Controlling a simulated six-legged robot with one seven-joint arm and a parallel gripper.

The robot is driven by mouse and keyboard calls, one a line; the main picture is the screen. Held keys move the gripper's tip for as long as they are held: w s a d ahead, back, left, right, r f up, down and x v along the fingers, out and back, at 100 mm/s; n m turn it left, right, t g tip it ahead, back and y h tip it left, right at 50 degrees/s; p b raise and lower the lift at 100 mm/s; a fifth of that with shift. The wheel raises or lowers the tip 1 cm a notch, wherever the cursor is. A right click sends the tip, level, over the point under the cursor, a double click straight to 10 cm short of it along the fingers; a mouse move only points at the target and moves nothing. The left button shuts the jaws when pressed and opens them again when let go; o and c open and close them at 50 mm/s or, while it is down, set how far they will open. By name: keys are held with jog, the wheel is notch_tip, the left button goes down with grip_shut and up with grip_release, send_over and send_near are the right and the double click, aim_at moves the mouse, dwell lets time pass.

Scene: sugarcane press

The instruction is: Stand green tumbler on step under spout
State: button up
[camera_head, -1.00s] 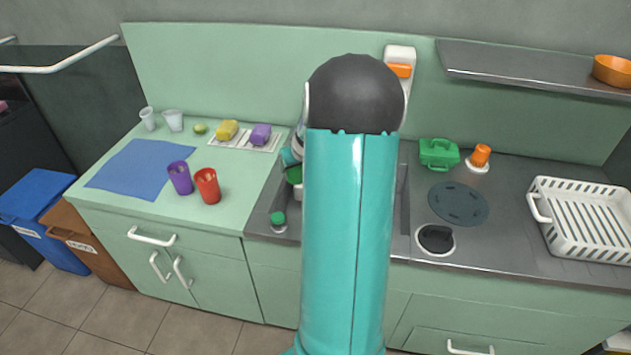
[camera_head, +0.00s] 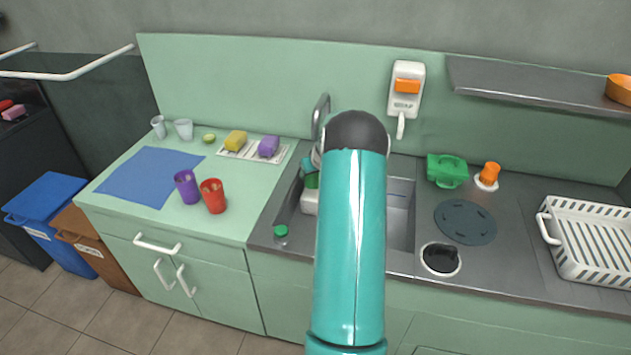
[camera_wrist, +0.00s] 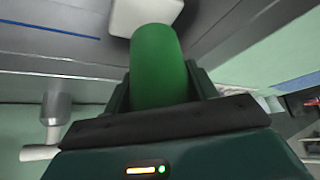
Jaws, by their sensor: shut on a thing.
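The green tumbler (camera_wrist: 158,62) is between the fingers of my gripper (camera_wrist: 162,88) in the wrist view, and my gripper is shut on it. The tumbler's far end overlaps a white block (camera_wrist: 143,14), which looks like the step; I cannot tell whether they touch. In the head view a bit of green tumbler (camera_head: 312,181) shows left of my arm, just above the white block (camera_head: 310,201) in the sink. A grey curved spout (camera_head: 320,112) rises behind it. My arm hides most of the gripper and part of the step in the head view.
The sink (camera_head: 402,215) lies around and right of my arm. Purple (camera_head: 187,187) and red (camera_head: 213,197) tumblers stand on the left counter. A white dispenser (camera_head: 405,95) hangs on the back wall.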

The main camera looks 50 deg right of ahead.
aim_at(315, 180)
jog(key=d+f, duration=0.2)
jog(key=shift+w+f, duration=0.35)
jog(key=shift+f, duration=1.35)
jog(key=shift+f, duration=0.1)
jog(key=o, duration=1)
